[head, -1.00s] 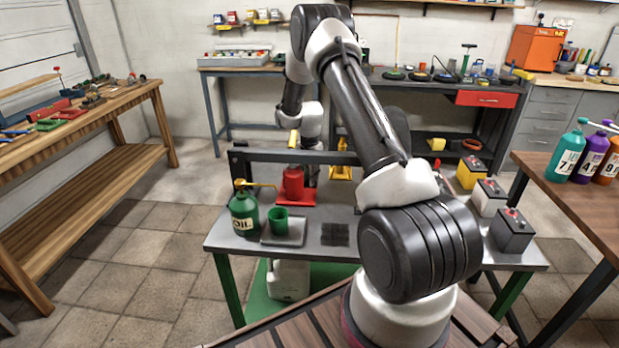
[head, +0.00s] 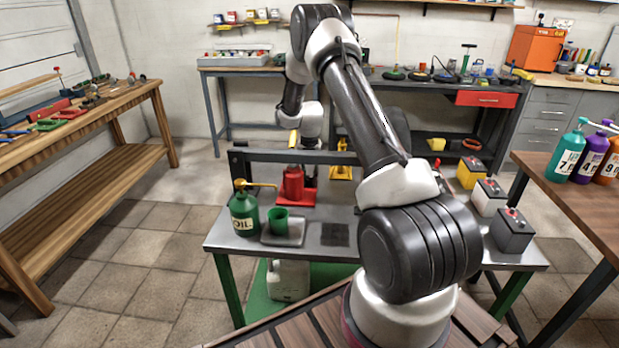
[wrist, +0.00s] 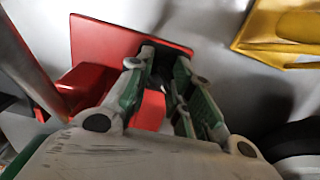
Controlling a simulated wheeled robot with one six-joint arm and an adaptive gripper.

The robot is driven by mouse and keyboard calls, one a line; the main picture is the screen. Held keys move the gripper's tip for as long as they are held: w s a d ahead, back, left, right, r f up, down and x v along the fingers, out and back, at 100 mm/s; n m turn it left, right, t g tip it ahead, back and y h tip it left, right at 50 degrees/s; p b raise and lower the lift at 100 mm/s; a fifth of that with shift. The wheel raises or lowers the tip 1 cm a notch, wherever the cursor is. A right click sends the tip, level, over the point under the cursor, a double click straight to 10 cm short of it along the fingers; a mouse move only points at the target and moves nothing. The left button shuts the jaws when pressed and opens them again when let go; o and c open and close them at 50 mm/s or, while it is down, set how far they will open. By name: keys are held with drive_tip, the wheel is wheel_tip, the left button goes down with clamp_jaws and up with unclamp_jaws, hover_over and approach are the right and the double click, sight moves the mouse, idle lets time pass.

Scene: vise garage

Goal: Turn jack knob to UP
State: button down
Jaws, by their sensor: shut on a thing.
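The red jack (head: 293,183) stands upright on its red base (head: 296,199) at the back of the steel table. My gripper reaches down behind and beside it in the head view, largely hidden there. In the wrist view my gripper's fingers (wrist: 165,62) are closed together low over the red base plate (wrist: 105,42), with a red part of the jack (wrist: 150,110) just below and between them. The knob is hidden by the fingertips, and no UP marking can be read.
A yellow stand (head: 341,173) is just right of the red jack. A green oil can (head: 243,215) and green cup (head: 278,220) stand in front to the left. Batteries (head: 513,232) line the right side. A dark rail (head: 260,156) runs along the back edge.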

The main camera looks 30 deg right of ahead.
drive_tip(key=c, duration=1.2)
unclamp_jaws()
drive_tip(key=shift+c, duration=0.2)
wheel_tip(320, 180, up, 12)
